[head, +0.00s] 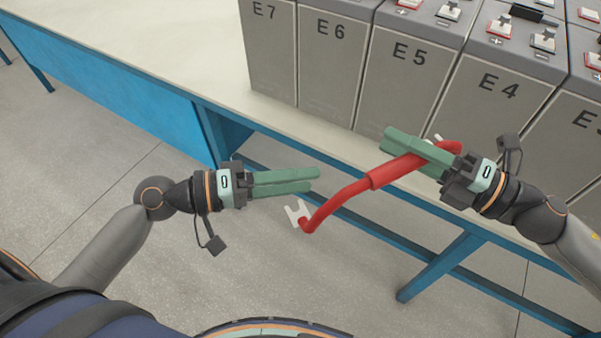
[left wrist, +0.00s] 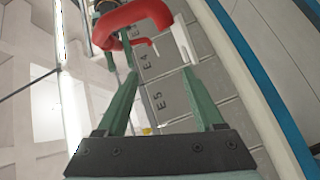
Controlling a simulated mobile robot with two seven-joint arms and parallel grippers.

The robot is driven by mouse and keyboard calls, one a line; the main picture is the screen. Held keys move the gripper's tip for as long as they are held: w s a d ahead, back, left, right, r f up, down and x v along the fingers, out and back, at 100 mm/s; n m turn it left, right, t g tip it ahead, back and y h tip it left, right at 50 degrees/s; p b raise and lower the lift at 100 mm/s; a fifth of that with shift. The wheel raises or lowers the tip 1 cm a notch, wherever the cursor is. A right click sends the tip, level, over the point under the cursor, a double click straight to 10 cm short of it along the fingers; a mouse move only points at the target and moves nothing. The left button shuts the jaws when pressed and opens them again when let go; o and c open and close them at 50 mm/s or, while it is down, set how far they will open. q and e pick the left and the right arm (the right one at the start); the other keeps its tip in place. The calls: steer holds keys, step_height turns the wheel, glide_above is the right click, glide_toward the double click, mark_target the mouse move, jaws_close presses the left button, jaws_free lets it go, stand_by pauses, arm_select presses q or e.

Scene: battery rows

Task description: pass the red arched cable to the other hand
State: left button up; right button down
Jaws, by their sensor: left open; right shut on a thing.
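The red arched cable (head: 349,192) is held in front of the bench, with a pale forked lug (head: 296,213) at its left end. My right gripper (head: 408,145) is shut on the cable near its right end, whose lug is partly hidden behind the fingers. My left gripper (head: 316,180) is empty, its green fingers pointing right, a little left of and above the cable's left end, apart from it in the head view. In the left wrist view the cable (left wrist: 130,20) and its pale lug (left wrist: 184,40) show beyond the open fingertips of my left gripper (left wrist: 162,72).
Grey battery cells labelled E7 (head: 268,50), E6 (head: 335,62), E5 (head: 408,75) and E4 (head: 505,105) stand in a row on the blue-edged bench (head: 130,42). A black piece (head: 533,14) lies on top at the right. The floor below the grippers is clear.

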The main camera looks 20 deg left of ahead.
mark_target(374, 174)
arm_select(q)
steer(key=s+r+h, duration=0.1)
steer(key=r, duration=0.1)
steer(key=s+d+r+g, duration=0.1)
steer(key=r, duration=0.1)
steer(key=s+r+m+g+h, duration=0.1)
steer(key=r, duration=0.1)
steer(key=shift+d+h, duration=0.3)
steer(key=x, duration=1.2)
steer(key=shift+f, duration=0.15)
arm_select(e)
steer(key=shift+r, duration=0.1)
arm_select(q)
steer(key=shift+c, duration=0.2)
jaws_close()
stand_by(0.3)
arm_select(e)
steer(key=shift+c, duration=2.4)
jaws_free()
